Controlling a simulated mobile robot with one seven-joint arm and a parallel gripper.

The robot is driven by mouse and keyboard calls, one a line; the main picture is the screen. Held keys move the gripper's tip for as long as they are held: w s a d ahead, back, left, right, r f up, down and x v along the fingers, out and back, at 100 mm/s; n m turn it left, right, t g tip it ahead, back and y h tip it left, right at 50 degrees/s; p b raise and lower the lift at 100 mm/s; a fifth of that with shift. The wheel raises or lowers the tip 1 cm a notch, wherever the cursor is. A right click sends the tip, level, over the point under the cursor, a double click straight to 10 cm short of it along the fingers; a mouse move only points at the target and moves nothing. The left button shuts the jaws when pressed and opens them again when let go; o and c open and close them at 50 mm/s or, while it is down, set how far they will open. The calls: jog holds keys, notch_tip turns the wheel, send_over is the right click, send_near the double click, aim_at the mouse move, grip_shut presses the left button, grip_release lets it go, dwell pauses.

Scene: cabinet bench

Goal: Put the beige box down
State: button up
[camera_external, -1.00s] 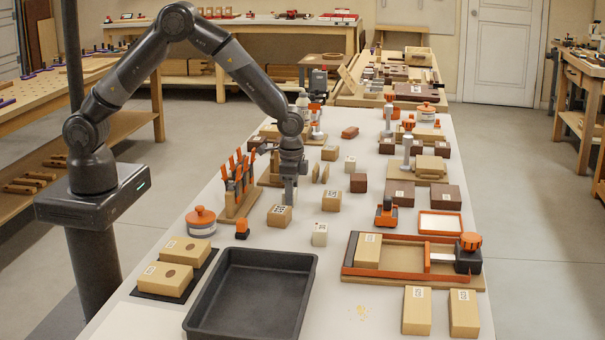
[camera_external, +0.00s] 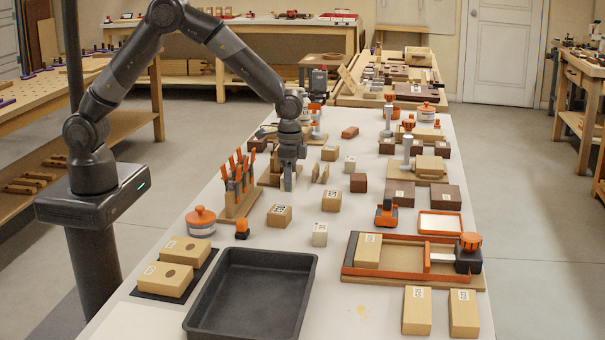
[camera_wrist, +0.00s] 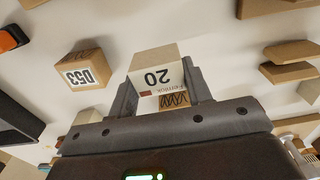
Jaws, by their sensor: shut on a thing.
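My gripper (camera_wrist: 165,95) is shut on a beige box (camera_wrist: 158,67) with a white label reading "20"; its fingers sit on either side of it in the wrist view. In the external view my gripper (camera_external: 289,185) points down above the white table, just right of the rack of orange-handled tools. There the held box cannot be made out clearly. In the wrist view it hides part of the table below, so its height above the surface is hard to judge.
A box labelled D53 (camera_wrist: 85,72) lies close by; a similar labelled box (camera_external: 279,216) stands in front of my gripper. The orange-handled tool rack (camera_external: 240,200) is close on the left. A dark tray (camera_external: 308,290) lies nearer the camera. Small bare table patches lie between the blocks.

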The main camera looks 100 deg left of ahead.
jog(key=s+d+r, duration=0.4)
jog(key=d+r, duration=0.2)
jog(key=d, duration=0.4)
jog(key=w+d, duration=0.3)
jog(key=d, duration=2.1)
jog(key=s+d, duration=0.4)
jog(key=d, duration=0.8)
jog(key=s+d, duration=0.4)
jog(key=d, duration=0.8)
send_over(240, 315)
notch_tip(240, 315, down, 6)
jog(key=shift+d+f, duration=0.1)
jog(key=shift+f, duration=1.95)
jog(key=o, duration=1)
jog(key=shift+f, duration=0.15)
